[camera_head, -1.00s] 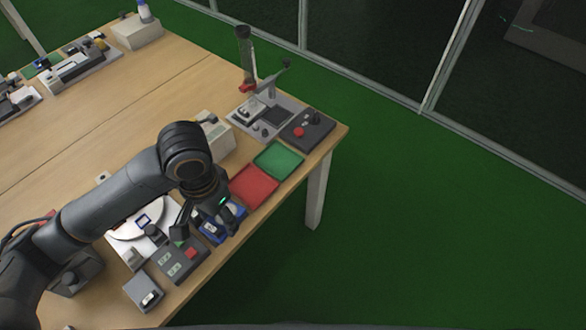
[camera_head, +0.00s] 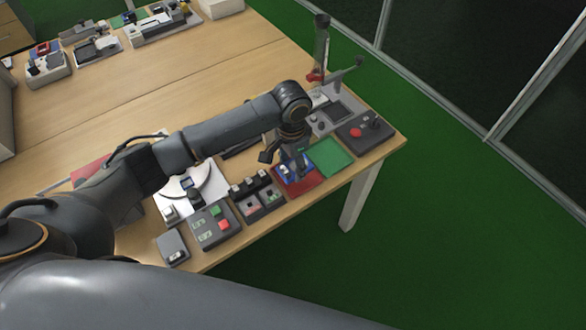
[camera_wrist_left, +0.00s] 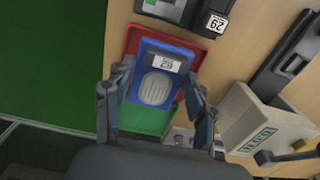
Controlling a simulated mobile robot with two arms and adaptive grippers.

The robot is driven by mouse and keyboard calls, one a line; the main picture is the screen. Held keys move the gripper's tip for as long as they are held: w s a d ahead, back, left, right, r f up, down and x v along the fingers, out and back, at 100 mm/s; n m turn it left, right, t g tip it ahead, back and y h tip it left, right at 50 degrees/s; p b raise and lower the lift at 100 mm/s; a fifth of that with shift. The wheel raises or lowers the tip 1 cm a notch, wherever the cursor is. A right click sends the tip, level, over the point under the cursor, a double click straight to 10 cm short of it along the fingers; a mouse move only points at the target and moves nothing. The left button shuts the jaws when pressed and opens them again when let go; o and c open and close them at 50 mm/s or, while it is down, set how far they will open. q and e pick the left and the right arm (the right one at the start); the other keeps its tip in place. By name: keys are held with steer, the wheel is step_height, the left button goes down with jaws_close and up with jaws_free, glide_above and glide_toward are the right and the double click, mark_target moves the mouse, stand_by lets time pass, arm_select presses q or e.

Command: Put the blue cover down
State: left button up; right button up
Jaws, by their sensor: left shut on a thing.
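My left gripper (camera_head: 296,170) is shut on the blue cover (camera_head: 283,172), which is over the red tray (camera_head: 306,187). In the left wrist view, the fingers hold the blue cover (camera_wrist_left: 154,90) by its two sides. The cover has an oval ribbed patch and a small white label. The red tray's rim (camera_wrist_left: 131,42) shows around it, and the green tray (camera_wrist_left: 146,121) lies beside it. I cannot tell whether the cover touches the tray. My right gripper is not in view.
The green tray (camera_head: 332,155) lies to the right of the red one. A dark box with a red button (camera_head: 356,132) stands beyond it. A dark module with switches (camera_head: 260,200) and a button box (camera_head: 216,227) stand to the left. The table's near edge is close.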

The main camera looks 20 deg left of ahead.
mark_target(293, 165)
arm_select(q)
steer(key=shift+w+f, duration=0.4)
steer(key=shift+f, duration=0.05)
steer(key=shift+w+f, duration=0.1)
steer(key=shift+f, duration=1.55)
steer(key=o, duration=1.1)
steer(key=shift+o, duration=0.2)
steer(key=shift+r, duration=0.35)
step_height(293, 165, up, 11)
steer(key=shift+r, duration=0.2)
